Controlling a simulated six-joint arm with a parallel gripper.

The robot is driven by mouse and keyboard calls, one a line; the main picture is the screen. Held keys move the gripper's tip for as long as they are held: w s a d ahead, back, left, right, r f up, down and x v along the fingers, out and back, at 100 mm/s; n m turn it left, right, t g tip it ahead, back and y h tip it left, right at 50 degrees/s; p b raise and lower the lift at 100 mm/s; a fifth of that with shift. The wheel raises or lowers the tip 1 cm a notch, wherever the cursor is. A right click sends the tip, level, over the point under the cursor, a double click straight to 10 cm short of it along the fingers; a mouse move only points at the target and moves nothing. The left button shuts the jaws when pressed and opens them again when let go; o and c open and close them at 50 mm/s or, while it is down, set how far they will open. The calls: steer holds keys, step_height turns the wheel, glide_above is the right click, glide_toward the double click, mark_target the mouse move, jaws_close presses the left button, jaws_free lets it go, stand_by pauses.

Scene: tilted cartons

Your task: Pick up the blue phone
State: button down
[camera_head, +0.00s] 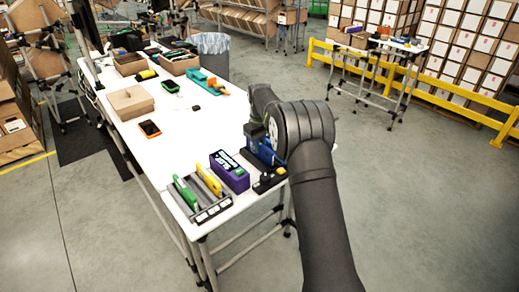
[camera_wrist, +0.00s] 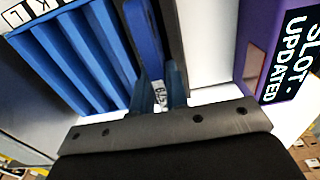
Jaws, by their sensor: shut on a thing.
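The blue phone (camera_wrist: 145,40) stands on edge in the wrist view, just beyond my fingertips. My gripper (camera_wrist: 160,95) has blue fingers closed close together on it, with a small white label showing between them. The phone is beside a blue slotted rack (camera_wrist: 72,55), with a dark grey surface along its right side. Whether the phone is clear of its holder cannot be told. In the head view my wrist covers the phone and much of the gripper at the table's near right corner.
A purple box (camera_head: 229,172) stands left of my gripper; its lettered side also shows in the wrist view (camera_wrist: 258,60). A grey rack (camera_head: 205,208) holds a green phone (camera_head: 186,193) and a yellow one (camera_head: 208,180). The white table's (camera_head: 195,125) middle is mostly clear.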

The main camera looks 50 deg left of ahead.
step_height(320, 180, up, 3)
steer(key=shift+w+d+r, duration=0.1)
steer(key=shift+w+d, duration=0.05)
steer(key=w+d+r, duration=0.5)
steer(key=d+r, duration=0.1)
steer(key=d, duration=0.3)
steer(key=s+a, duration=0.9)
steer(key=s, duration=0.3)
steer(key=shift+a+f, duration=0.15)
steer(key=shift+f, duration=4.6)
step_height(320, 180, up, 6)
